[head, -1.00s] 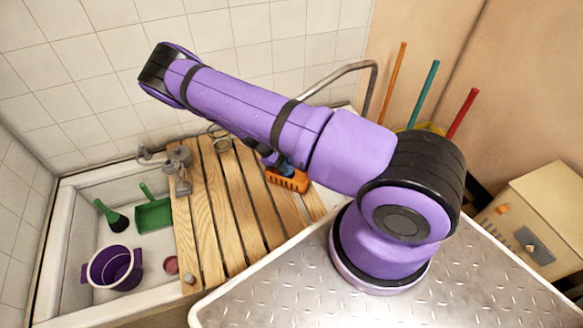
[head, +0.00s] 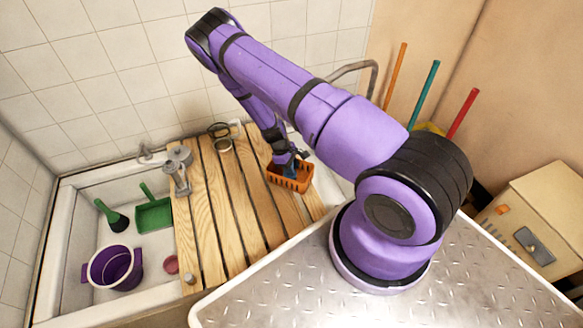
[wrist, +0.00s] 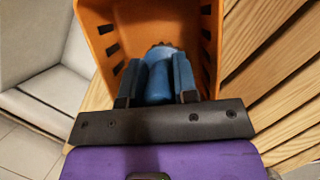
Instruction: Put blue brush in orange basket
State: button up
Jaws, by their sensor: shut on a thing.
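The orange basket (head: 291,182) stands on the wooden slatted board, to the right of the basin in the head view. In the wrist view the basket (wrist: 98,42) surrounds the fingers, with slotted walls on both sides. My gripper (wrist: 157,80) is shut on the blue brush (wrist: 160,82), whose blue handle shows between the two blue fingers. In the head view my gripper (head: 288,163) reaches down into the basket's opening. The brush's far end is mostly hidden, with only dark bristle-like tips showing; I cannot tell whether it touches the basket floor.
The slatted wooden board (head: 222,225) has bare room left of the basket. The basin (head: 75,215) holds a purple bucket (head: 113,268), a green dustpan (head: 153,215) and a green brush (head: 112,216). A metal tap (head: 180,170) and a round wire-rimmed item (head: 221,140) stand nearby.

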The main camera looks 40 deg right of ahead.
jog(key=shift+d, duration=0.1)
jog(key=o, duration=0.9)
jog(key=shift+f, duration=0.15)
jog(key=shift+o, duration=0.2)
jog(key=v, duration=0.7)
jog(key=shift+r, duration=0.35)
jog(key=shift+w, duration=0.1)
